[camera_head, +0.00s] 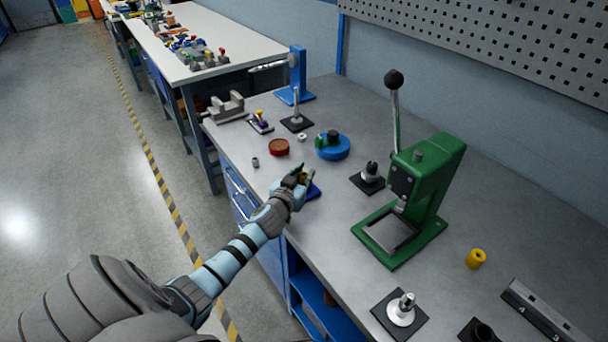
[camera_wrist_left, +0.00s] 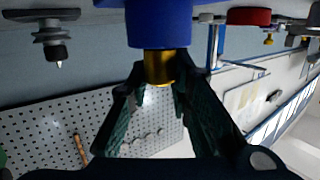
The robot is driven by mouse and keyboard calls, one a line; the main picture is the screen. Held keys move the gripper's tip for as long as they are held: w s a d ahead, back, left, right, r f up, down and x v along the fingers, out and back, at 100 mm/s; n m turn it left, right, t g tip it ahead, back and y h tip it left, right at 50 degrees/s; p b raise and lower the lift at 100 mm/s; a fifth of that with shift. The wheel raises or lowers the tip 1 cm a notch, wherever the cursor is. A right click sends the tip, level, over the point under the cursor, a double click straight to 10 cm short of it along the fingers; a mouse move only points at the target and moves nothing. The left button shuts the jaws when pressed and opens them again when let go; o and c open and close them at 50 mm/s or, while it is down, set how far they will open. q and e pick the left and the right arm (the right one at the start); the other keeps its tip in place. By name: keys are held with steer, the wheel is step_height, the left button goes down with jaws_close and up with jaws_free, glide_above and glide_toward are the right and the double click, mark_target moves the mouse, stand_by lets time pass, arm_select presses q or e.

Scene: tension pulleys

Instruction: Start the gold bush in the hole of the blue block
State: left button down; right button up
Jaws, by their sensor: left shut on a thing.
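My left gripper (camera_head: 300,178) is shut on the gold bush, low over the bench near its front edge. In the left wrist view the gold bush (camera_wrist_left: 160,67) sits between the two dark fingertips (camera_wrist_left: 160,76). The blue block (camera_wrist_left: 160,22) is directly against the bush's far end in that view. I cannot tell whether the bush has entered the hole, because the hole is hidden. In the head view only part of the blue block (camera_head: 314,191) shows beside my gripper. My right gripper is not in view.
A green lever press (camera_head: 425,185) stands to the right. A red dish (camera_head: 279,147), a blue round fixture (camera_head: 333,150) and a black-based post (camera_head: 370,178) are behind the gripper. A yellow cylinder (camera_head: 476,259) stands further right.

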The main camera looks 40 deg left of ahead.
arm_select(q)
steer(key=shift+f+b, duration=0.3)
steer(key=shift+f, duration=0.05)
steer(key=shift+s, duration=0.1)
steer(key=shift+r, duration=0.1)
steer(key=shift+r+p, duration=0.2)
steer(key=shift+p, duration=0.25)
steer(key=shift+r, duration=0.15)
steer(key=shift+f+b, duration=0.45)
steer(key=shift+b, duration=0.15)
